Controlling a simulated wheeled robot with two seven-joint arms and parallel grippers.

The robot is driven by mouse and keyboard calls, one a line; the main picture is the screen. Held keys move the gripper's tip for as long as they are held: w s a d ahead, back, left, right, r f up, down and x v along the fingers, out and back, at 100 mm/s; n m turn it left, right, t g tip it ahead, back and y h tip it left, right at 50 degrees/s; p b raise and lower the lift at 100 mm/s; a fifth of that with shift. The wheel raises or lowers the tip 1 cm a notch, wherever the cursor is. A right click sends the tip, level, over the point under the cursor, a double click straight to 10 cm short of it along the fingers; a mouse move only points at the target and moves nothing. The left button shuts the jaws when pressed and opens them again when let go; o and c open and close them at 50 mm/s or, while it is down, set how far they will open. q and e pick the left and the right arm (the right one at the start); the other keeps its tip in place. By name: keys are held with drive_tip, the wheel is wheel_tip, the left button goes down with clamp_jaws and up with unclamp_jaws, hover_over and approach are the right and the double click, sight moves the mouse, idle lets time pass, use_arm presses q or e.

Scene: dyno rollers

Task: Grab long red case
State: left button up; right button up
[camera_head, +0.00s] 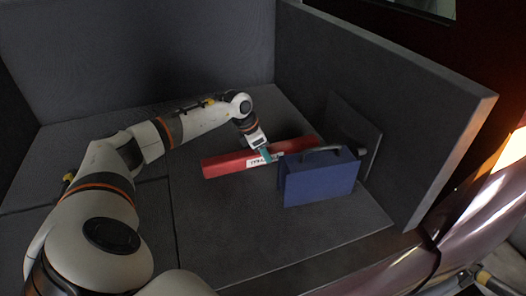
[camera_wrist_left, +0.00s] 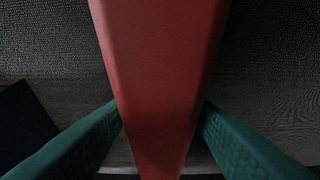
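The long red case (camera_head: 225,165) is a narrow red bar with a white label, lying at a slant across the grey surface in the head view. My left gripper (camera_head: 266,155) reaches down over its middle, with teal fingertips at the case. In the left wrist view, the red case (camera_wrist_left: 160,80) runs between the two green fingers (camera_wrist_left: 162,112). Both fingers meet its sides with no clear gap, so the gripper looks shut on it. Whether the case touches the surface beneath cannot be told. My right gripper is not in view.
A blue case (camera_head: 320,184) with a grey handle stands just in front of the red case's right half and hides part of it. A tall grey wall (camera_head: 400,110) rises on the right, with a small grey panel (camera_head: 352,128) near it. The surface at front left of the blue case is clear.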

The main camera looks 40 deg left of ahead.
use_arm(q)
drive_tip(key=c, duration=0.9)
drive_tip(key=shift+r, duration=0.15)
